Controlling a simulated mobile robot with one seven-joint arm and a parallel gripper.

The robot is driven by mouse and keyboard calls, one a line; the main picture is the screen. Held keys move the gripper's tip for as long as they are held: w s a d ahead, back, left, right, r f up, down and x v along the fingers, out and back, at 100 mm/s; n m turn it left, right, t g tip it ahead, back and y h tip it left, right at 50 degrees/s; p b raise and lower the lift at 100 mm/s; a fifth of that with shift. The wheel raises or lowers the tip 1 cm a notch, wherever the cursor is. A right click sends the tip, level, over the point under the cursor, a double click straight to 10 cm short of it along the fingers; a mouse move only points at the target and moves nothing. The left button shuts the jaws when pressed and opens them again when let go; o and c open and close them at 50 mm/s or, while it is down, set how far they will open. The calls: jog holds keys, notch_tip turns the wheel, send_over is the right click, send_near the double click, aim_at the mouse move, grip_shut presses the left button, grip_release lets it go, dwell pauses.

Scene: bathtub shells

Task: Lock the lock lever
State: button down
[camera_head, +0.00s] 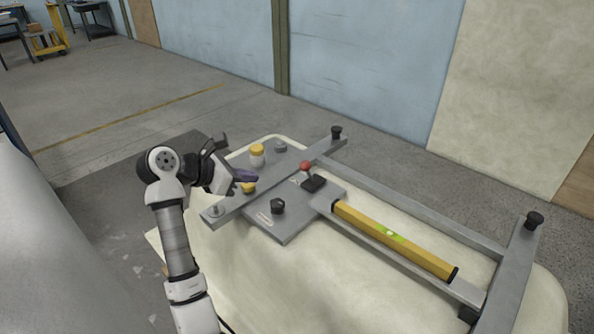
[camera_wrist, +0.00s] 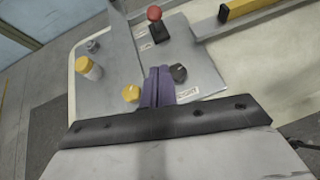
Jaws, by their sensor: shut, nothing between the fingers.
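The lock lever is a short lever with a red ball knob (camera_head: 305,166) on a dark base, fixed to the grey plate of the metal frame. In the wrist view the red knob (camera_wrist: 154,13) is at the top, beyond my fingers. My gripper (camera_head: 247,175) has purple fingers and is at the left part of the frame, left of the lever and apart from it. In the wrist view its fingers (camera_wrist: 158,82) are together with nothing between them. They hide part of the plate between a yellow knob and a black knob.
A yellow knob (camera_wrist: 131,92) and a black knob (camera_head: 278,206) sit on the plate near my fingers. A yellow-capped jar (camera_head: 257,155) stands behind. A yellow spirit level (camera_head: 395,240) lies along the frame at right. Black knobs, such as one at the back (camera_head: 336,131), stick up from the frame.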

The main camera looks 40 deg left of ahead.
aim_at(309, 170)
jog(key=p+x, duration=0.1)
jog(key=x, duration=0.2)
jog(key=p+x, duration=0.1)
jog(key=x, duration=0.2)
jog(key=p+x, duration=0.1)
jog(key=x, duration=0.2)
jog(key=shift+w+d, duration=0.15)
jog(key=shift+w, duration=0.3)
jog(key=w, duration=0.1)
jog(key=w+p, duration=0.1)
jog(key=w+d+p, duration=0.1)
jog(key=shift+r, duration=0.35)
jog(key=shift+w, duration=0.4)
jog(key=shift+w, duration=0.1)
jog(key=w+r+g+b, duration=0.1)
jog(key=w+r+g, duration=0.1)
jog(key=w, duration=0.7)
jog(key=shift+w+d+r+g, duration=0.4)
jog(key=shift+r, duration=0.25)
